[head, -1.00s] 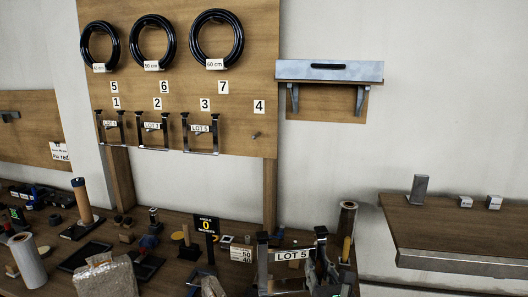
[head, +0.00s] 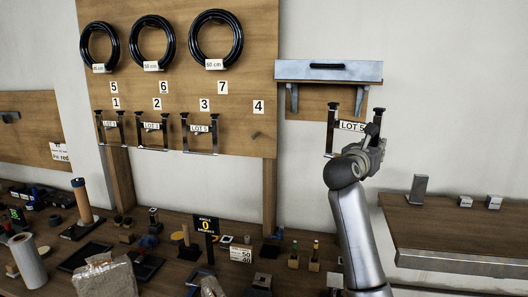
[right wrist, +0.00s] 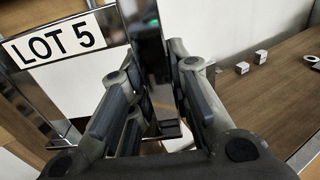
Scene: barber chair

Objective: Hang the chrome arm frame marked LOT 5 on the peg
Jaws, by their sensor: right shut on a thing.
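The chrome arm frame marked LOT 5 (head: 331,131) is up in the air in front of the small wall shelf, right of the pegboard. It is a U-shaped frame with black ends and a white label. My right gripper (head: 370,142) is shut on its right-hand bar; the right wrist view shows the bar (right wrist: 150,45) between the fingers and the LOT 5 label (right wrist: 55,42) to the left. The bare peg (head: 256,135) sits under the number 4 on the pegboard, left of the held frame and apart from it. My left gripper is not in view.
Similar chrome frames hang under 1, 2 and 3, the nearest (head: 216,141) left of the bare peg. Black hoses (head: 216,40) hang above. The metal-topped shelf (head: 330,72) juts out behind the held frame. The bench below is cluttered; a side counter (head: 450,225) stands right.

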